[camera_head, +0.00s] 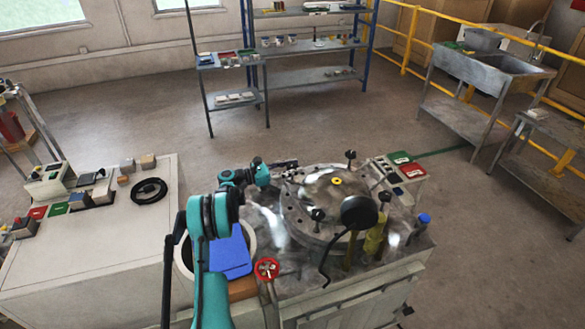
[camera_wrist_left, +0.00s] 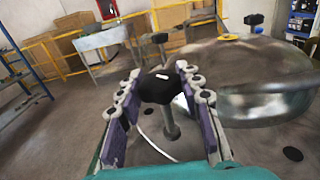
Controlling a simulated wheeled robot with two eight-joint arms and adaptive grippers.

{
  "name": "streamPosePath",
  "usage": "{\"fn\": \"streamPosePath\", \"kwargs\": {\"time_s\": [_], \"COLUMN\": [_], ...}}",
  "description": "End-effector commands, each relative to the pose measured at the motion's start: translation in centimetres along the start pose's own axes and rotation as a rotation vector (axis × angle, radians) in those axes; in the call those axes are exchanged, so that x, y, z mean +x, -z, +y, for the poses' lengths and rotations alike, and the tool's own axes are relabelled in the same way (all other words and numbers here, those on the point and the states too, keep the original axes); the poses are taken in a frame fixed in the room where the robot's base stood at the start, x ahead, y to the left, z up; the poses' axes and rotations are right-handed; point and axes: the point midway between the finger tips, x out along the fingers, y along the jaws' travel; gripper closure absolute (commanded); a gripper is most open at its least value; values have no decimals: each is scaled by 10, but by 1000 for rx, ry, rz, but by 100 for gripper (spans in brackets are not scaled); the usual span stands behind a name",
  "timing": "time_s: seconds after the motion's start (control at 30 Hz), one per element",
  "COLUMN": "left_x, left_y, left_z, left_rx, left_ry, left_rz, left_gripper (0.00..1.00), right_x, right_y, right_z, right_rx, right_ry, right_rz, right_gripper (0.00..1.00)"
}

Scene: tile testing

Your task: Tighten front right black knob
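The round metal vessel (camera_head: 330,200) stands on the machine, with several black knobs around its lid. Black knobs show at the back (camera_head: 350,155), near side (camera_head: 318,215) and right (camera_head: 385,197). My left gripper (camera_head: 288,164) is at the lid's far left edge. In the left wrist view, a black knob (camera_wrist_left: 158,87) on a metal stud fills the space between my left gripper's fingers (camera_wrist_left: 158,72), which appear to touch it on both sides. My right gripper is not in view.
A pale bench (camera_head: 80,245) stands left.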

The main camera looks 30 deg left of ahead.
Motion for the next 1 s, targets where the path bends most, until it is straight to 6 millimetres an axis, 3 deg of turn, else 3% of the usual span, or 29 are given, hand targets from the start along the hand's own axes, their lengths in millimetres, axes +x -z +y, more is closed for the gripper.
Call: {"fn": "streamPosePath", "kwargs": {"time_s": [0.5,0.9,0.93,1.0], "left_x": [1,0,0,0], "left_y": [2,0,0,0], "left_z": [2,0,0,0], "left_rx": [0,0,0,0], "left_ry": [237,266,266,266], "left_rz": [0,1,1,1], "left_gripper": [93,93,59,43], "right_x": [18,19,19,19], "right_y": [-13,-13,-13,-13], "right_z": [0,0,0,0], "right_rx": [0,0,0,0], "right_ry": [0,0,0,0], "right_rz": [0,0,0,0], "right_gripper": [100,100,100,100]}}
